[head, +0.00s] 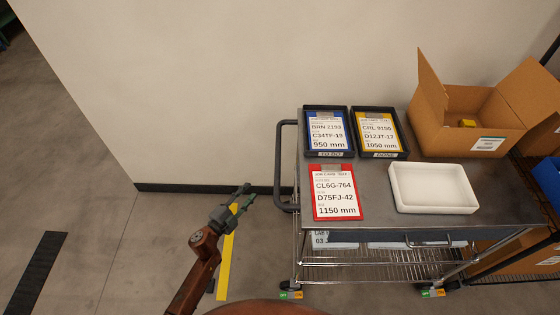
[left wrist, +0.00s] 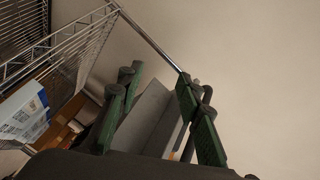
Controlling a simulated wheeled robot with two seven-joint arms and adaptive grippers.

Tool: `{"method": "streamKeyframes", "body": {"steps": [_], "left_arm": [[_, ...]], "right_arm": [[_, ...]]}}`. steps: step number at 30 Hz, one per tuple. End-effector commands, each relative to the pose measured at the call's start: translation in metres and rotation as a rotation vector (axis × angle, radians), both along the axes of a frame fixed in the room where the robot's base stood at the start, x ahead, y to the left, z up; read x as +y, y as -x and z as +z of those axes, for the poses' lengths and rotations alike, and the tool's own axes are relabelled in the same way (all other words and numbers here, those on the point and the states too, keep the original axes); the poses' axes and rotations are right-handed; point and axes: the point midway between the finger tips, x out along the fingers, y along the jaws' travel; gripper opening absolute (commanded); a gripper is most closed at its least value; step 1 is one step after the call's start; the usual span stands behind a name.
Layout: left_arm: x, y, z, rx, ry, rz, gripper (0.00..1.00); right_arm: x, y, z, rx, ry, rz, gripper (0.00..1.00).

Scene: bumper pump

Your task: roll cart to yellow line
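The metal cart (head: 440,222) stands against the wall on the right of the head view. Its dark handle (head: 283,165) sticks out from its left side. The yellow line (head: 226,265) lies on the floor left of the cart. My left gripper (head: 246,194) is open and empty, left of the handle and apart from it, above the floor near the yellow line. In the left wrist view its two green-padded fingers (left wrist: 158,112) stand apart, with wire shelving at the upper left. My right gripper is not in view.
On the cart top are a blue-card tray (head: 328,132), a yellow-card tray (head: 378,133), a red card (head: 337,192), a white bin (head: 433,188) and an open cardboard box (head: 468,138). A black floor strip (head: 36,270) lies at the left. Floor between is clear.

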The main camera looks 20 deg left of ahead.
Motion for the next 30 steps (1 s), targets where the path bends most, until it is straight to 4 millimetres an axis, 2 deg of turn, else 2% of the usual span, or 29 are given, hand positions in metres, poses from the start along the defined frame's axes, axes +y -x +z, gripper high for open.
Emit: {"method": "streamKeyframes", "body": {"steps": [1,3,6,9,13,18,24,30], "left_arm": [[-0.015,-0.009,0.037,-0.087,-0.054,-0.052,0.33],[-0.034,-0.012,0.083,-0.188,-0.128,-0.113,0.33],[-0.056,-0.010,0.129,-0.291,-0.208,-0.175,0.33],[-0.068,-0.009,0.153,-0.345,-0.256,-0.206,0.33],[-0.077,-0.017,0.162,-0.363,-0.271,-0.217,0.33],[-0.090,-0.041,0.165,-0.362,-0.269,-0.216,0.33],[-0.102,-0.065,0.168,-0.360,-0.266,-0.214,0.33],[-0.108,-0.074,0.169,-0.358,-0.267,-0.214,0.33]], "right_arm": [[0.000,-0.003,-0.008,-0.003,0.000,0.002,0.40],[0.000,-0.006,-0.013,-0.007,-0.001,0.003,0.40],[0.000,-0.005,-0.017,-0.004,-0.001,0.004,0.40],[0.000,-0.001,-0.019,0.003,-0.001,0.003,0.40],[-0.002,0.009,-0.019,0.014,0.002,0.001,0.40],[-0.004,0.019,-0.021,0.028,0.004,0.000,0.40],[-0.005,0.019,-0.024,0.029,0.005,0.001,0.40],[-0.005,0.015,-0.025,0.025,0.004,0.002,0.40]]}}
